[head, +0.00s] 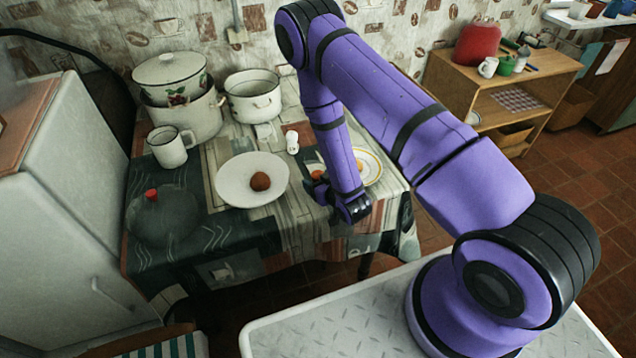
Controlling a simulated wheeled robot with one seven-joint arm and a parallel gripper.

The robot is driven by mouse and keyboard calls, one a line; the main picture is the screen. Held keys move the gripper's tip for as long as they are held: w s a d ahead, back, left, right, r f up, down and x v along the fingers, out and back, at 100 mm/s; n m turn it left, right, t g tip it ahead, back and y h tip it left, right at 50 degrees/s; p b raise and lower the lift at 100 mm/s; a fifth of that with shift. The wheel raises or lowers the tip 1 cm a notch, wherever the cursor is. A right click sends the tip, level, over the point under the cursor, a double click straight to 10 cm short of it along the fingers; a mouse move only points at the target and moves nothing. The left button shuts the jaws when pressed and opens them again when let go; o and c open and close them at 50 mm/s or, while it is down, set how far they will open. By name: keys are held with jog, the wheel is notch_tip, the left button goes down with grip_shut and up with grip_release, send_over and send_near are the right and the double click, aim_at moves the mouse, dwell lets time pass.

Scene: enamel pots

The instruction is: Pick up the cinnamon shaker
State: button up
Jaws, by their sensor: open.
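A small white shaker (292,142), which appears to be the cinnamon shaker, stands upright on the cloth-covered table behind and right of the white plate. Its label is too small to read. My gripper (320,188) is low over the right part of the table, in front of the shaker and slightly to its right, apart from it. It is open; it is small and dark here, and my wrist partly hides it.
The white plate (228,186) holds a brown round item (260,181). A white mug (169,148), a lidded pot (184,115) and an open pot (253,98) stand behind. A yellow-rimmed plate (371,168) lies partly behind my arm.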

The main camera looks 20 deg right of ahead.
jog(key=shift+w+f, duration=0.1)
jog(key=shift+w, duration=0.1)
jog(key=c, duration=1.1)
jog(key=shift+o, duration=0.2)
